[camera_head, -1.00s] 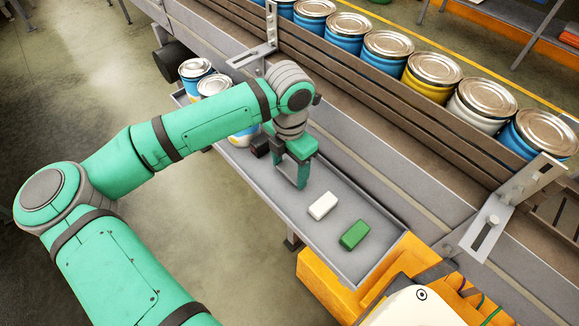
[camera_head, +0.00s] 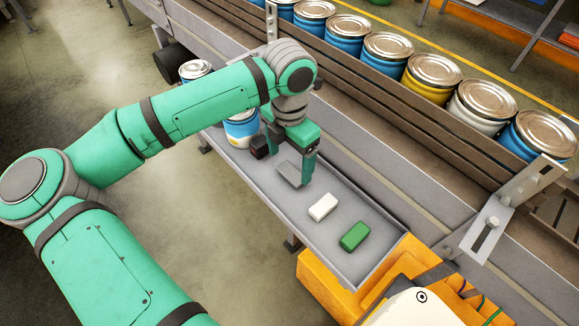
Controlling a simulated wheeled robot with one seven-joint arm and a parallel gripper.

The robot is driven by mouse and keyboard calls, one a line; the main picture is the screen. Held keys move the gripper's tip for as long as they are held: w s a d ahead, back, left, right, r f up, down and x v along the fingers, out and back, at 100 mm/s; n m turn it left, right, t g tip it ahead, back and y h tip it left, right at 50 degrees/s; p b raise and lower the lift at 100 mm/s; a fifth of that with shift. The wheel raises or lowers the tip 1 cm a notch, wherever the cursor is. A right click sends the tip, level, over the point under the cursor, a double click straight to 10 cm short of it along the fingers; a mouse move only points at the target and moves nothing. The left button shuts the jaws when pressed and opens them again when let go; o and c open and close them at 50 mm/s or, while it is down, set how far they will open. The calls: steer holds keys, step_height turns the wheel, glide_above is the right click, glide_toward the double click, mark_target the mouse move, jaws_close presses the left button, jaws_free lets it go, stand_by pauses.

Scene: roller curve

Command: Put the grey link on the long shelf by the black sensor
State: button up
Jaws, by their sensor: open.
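The grey link (camera_head: 289,174) shows as a small flat grey piece at the long shelf (camera_head: 374,262), in the head view. My gripper (camera_head: 301,163) is open right over it, with one finger along its right side. The gripper hides part of the link, so I cannot tell whether it lies fully flat. The black sensor (camera_head: 258,148) is a small dark block on the shelf, just left of the gripper and link, with a gap between it and the link.
A white block (camera_head: 323,207) and a green block (camera_head: 354,236) lie on the shelf to the right. Paint cans (camera_head: 241,130) stand at its left end. The conveyor (camera_head: 400,185) runs behind it, with several cans. An orange-yellow machine (camera_head: 325,285) is below right.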

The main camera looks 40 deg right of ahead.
mark_target(289, 174)
step_height(289, 174, up, 8)
steer(key=shift+f, duration=0.15)
stand_by(0.6)
